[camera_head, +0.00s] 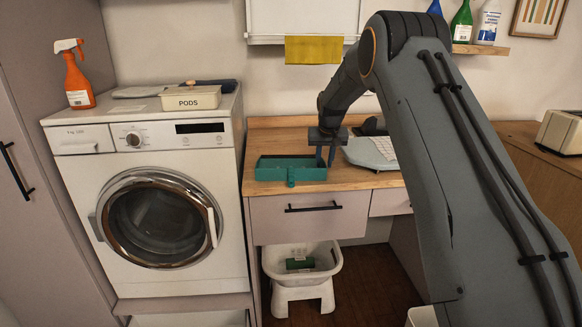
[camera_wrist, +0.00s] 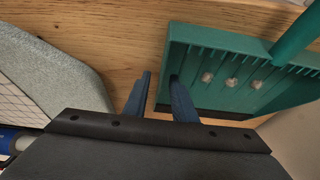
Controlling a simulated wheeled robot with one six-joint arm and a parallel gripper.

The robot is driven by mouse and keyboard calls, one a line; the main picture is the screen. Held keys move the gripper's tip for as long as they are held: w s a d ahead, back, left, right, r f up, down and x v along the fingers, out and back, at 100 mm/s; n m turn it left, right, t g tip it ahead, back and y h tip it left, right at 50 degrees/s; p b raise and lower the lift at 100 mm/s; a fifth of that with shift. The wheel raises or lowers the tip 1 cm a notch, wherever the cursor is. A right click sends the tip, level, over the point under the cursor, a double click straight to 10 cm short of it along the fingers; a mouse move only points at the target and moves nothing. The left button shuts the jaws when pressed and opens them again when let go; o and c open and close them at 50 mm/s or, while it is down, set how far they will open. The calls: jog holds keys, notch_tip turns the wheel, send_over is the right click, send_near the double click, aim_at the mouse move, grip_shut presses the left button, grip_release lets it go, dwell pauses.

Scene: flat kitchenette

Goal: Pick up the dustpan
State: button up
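The teal dustpan (camera_head: 275,174) lies on the wooden counter, its short round handle (camera_head: 291,178) pointing toward the front edge. In the wrist view the dustpan (camera_wrist: 215,45) fills the upper right, with its ribbed inside, several pale bits in it and its handle (camera_wrist: 298,35). My gripper (camera_head: 326,160) is low at the dustpan's right end. In the wrist view my gripper (camera_wrist: 160,78) has its two fingers apart, one outside the dustpan's side wall and one over its inner side. Wood shows between the fingers. Whether they touch the wall cannot be told.
A grey board with a white grid (camera_head: 372,153) lies just right of my gripper. A washing machine (camera_head: 95,140) with a PODS box (camera_head: 190,98) and an orange spray bottle (camera_head: 77,78) stands left. A white basket (camera_head: 300,272) sits below the drawer (camera_head: 310,222). A yellow cloth (camera_head: 314,50) hangs above.

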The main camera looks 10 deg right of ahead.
grip_shut()
dwell(0.3)
